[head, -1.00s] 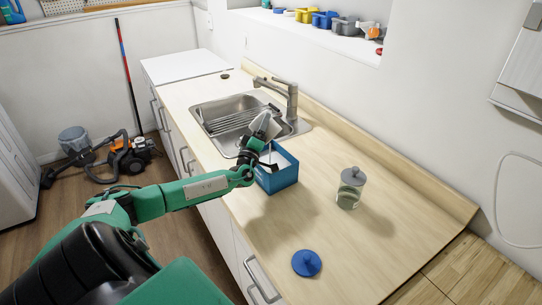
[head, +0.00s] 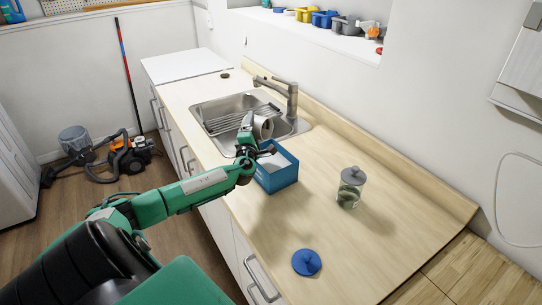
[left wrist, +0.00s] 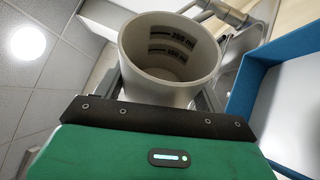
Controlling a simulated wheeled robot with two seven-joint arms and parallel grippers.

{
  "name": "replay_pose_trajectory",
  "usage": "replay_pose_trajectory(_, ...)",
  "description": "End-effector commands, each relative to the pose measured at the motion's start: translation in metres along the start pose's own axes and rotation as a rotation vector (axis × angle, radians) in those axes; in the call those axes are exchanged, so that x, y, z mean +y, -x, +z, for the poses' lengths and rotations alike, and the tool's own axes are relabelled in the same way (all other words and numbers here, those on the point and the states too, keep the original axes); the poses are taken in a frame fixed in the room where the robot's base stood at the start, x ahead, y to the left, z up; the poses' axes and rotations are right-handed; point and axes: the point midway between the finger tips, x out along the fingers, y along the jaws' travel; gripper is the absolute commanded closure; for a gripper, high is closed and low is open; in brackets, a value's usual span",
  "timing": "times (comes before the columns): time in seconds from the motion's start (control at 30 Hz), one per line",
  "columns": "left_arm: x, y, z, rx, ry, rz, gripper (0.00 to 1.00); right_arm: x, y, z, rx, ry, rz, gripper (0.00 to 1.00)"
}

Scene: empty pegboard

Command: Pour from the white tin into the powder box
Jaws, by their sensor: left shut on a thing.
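The white tin (head: 263,128) is held in my left gripper (head: 254,137) above the counter, between the sink and the box, tilted with its mouth showing in the head view. In the left wrist view the tin (left wrist: 165,88) shows dark measuring marks inside; I see no contents there. The open blue box, which I take as the powder box (head: 282,180), stands on the counter just right of and below the gripper. Part of its blue wall shows in the left wrist view (left wrist: 245,85). The gripper partly hides its inside. My right gripper is out of view.
A steel sink (head: 205,113) with a faucet (head: 290,100) lies behind the gripper. A lidded glass jar (head: 350,190) and a blue lid (head: 306,262) are on the counter to the right and front. The counter (head: 385,235) between jar and front edge is clear.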

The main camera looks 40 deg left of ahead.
Motion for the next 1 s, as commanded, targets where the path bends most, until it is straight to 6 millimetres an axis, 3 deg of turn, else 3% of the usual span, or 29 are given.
replay_pose_trajectory(0.07, -0.003, -0.001, -0.004, 0.021, 0.075, -0.028, 0.65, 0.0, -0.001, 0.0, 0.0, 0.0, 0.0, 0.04)
replay_pose_trajectory(0.2, -0.004, -0.007, -0.018, 0.06, 0.202, -0.083, 0.65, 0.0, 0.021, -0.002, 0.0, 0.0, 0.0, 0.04)
replay_pose_trajectory(0.5, 0.002, -0.008, -0.017, 0.096, 0.333, -0.137, 0.65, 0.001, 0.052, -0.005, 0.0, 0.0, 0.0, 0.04)
replay_pose_trajectory(1.0, -0.025, -0.005, -0.027, 0.217, 0.75, -0.309, 0.65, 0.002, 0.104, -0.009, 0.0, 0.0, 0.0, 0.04)
